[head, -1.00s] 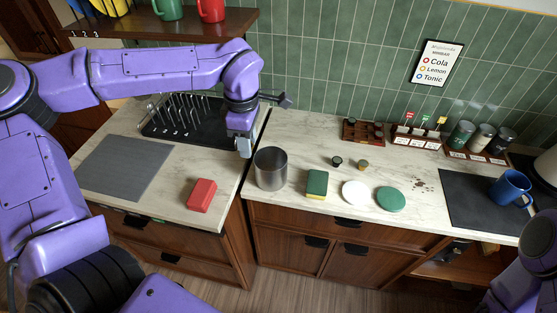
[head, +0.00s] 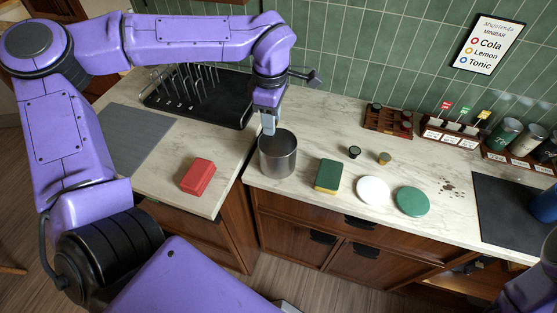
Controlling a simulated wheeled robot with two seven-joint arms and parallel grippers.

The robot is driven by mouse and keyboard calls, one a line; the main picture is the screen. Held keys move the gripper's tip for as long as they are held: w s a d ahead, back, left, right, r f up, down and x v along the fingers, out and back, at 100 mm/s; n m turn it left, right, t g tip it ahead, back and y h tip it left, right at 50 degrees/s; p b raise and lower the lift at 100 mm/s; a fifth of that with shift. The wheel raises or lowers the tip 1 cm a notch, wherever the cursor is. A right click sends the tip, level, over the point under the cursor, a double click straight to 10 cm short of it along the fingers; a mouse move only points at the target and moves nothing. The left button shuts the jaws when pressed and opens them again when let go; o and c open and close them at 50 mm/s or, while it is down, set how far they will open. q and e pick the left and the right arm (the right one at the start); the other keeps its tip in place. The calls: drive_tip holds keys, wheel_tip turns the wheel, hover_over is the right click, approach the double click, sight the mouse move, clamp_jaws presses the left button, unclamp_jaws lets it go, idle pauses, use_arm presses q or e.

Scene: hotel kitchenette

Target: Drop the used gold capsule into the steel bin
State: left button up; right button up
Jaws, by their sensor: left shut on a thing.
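The steel bin (head: 278,160) stands upright on the marble counter, left of the sponge. My left gripper (head: 268,131) points down at the bin's back left rim, its fingertips at about the mouth's height in the picture. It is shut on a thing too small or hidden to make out. A small gold-brown capsule (head: 384,158) stands on the counter to the right, apart from the gripper. A dark capsule (head: 354,152) stands beside it. My right gripper is out of view; only part of that arm shows at bottom right.
A green and yellow sponge (head: 327,175), a white disc (head: 373,190) and a green disc (head: 412,201) lie right of the bin. A red block (head: 197,176) lies left, and a black dish rack (head: 200,100) stands behind. Dark grounds (head: 450,187) dot the counter.

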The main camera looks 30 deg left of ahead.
use_arm(q)
drive_tip(key=shift+s, duration=0.1)
drive_tip(key=o, duration=1.1)
drive_tip(key=shift+s+r, duration=0.1)
drive_tip(key=shift+s, duration=0.05)
drive_tip(key=shift+r, duration=0.25)
wheel_tip(320, 180, up, 10)
drive_tip(key=shift+b, duration=0.65)
